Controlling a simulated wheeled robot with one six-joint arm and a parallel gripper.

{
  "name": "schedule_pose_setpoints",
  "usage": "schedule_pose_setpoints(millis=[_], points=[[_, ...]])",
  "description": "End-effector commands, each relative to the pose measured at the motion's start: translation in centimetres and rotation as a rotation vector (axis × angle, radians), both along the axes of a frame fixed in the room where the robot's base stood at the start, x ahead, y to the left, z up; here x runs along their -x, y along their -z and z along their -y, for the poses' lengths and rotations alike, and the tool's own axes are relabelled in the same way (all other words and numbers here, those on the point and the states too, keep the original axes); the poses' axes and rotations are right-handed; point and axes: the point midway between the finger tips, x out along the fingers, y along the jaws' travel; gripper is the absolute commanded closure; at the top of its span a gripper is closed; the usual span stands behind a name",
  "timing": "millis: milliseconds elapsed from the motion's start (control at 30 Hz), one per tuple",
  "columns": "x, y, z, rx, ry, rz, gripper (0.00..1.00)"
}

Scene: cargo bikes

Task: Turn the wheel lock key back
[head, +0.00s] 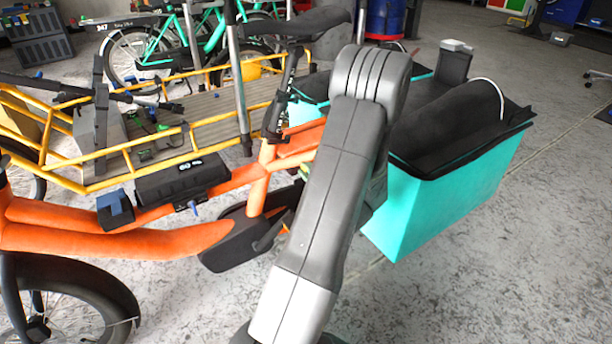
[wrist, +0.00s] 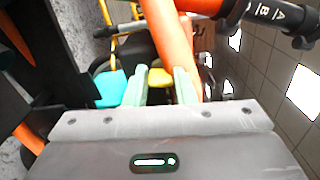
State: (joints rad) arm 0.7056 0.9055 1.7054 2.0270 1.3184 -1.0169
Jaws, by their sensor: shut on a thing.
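In the wrist view my gripper (wrist: 160,82) has its two pale green fingers closed on a small yellow piece (wrist: 160,77), which looks like the wheel lock key. The orange frame tube (wrist: 168,35) of the bike rises just behind it. A dark curved part (wrist: 130,52) lies behind the fingers; whether it is the lock body I cannot tell. In the head view my arm covers the gripper, the key and the lock. The orange bike (head: 130,240) stands in front of me, and the arm reaches to its rear part. The key's turn angle is not clear.
A black battery (head: 182,178) sits on the orange frame, with a blue key (head: 193,207) at its side. A turquoise cargo box (head: 440,195) with a black cover stands right of my arm. A yellow cargo bike (head: 70,185) stands behind. The floor at front right is clear.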

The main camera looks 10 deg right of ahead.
Motion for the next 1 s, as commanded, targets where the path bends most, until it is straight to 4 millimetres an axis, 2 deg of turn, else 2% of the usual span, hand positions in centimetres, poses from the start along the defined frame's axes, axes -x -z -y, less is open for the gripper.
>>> schedule_pose_setpoints(millis=[300, 767, 800, 867, 1000], points=[[0.06, 0.16, -0.05, 0.082, 0.0, 0.027, 0.99], [0.06, 0.14, -0.04, 0.093, -0.001, 0.031, 0.99], [0.06, 0.13, -0.05, 0.093, -0.001, 0.031, 0.69], [0.06, 0.13, -0.04, 0.092, -0.001, 0.03, 0.57], [0.03, 0.09, -0.03, 0.092, -0.001, 0.031, 0.55]])
